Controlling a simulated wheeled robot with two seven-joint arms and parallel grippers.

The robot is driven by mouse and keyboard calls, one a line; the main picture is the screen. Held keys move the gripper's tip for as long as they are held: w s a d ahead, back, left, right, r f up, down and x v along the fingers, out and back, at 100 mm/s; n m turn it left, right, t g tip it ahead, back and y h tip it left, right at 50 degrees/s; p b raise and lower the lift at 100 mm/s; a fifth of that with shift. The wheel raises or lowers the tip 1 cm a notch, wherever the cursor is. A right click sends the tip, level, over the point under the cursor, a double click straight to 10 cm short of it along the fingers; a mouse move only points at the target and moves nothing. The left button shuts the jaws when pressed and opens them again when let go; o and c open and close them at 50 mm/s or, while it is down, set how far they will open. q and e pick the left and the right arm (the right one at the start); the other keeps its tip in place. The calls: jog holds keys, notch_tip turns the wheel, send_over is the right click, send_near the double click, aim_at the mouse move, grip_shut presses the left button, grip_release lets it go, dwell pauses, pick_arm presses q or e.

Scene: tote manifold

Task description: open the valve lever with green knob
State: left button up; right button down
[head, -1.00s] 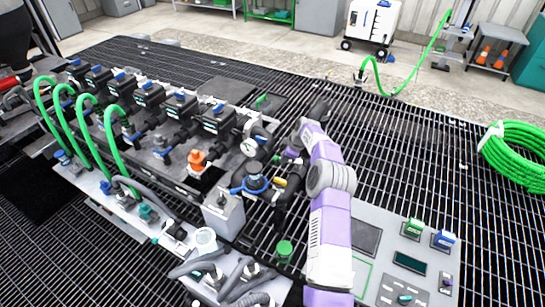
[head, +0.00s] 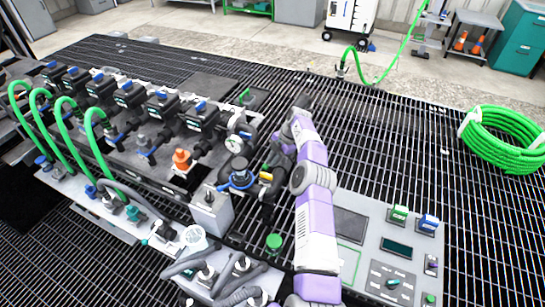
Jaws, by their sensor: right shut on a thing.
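My right arm rises from the bottom, and its dark right gripper (head: 276,160) is at the right end of the manifold, by the black pipework. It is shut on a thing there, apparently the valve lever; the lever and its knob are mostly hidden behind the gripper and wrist. A separate round green cap (head: 274,242) sits lower, in front of the pipework and apart from the gripper. A blue-ringed valve (head: 238,174) and a round gauge (head: 234,144) are just left of the gripper. My left gripper is not in view.
Several black valve units with blue tops (head: 161,104) line the manifold on the left. Green hoses (head: 98,138) arch over its front. A grey control panel (head: 388,262) lies right of my arm. A coiled green hose (head: 503,140) rests on the open grating at right.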

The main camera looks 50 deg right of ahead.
jog(key=shift+s+a+f+n+g+y, duration=0.25)
jog(key=shift+s+a+n+g+y, duration=0.1)
jog(key=shift+n, duration=0.35)
dwell(0.4)
jog(key=c, duration=1.1)
grip_release()
jog(key=shift+w+r, duration=0.1)
jog(key=shift+d, duration=0.15)
jog(key=shift+r+p, duration=0.3)
notch_tip(320, 180, up, 10)
jog(key=p, duration=0.7)
jog(key=shift+f, duration=0.2)
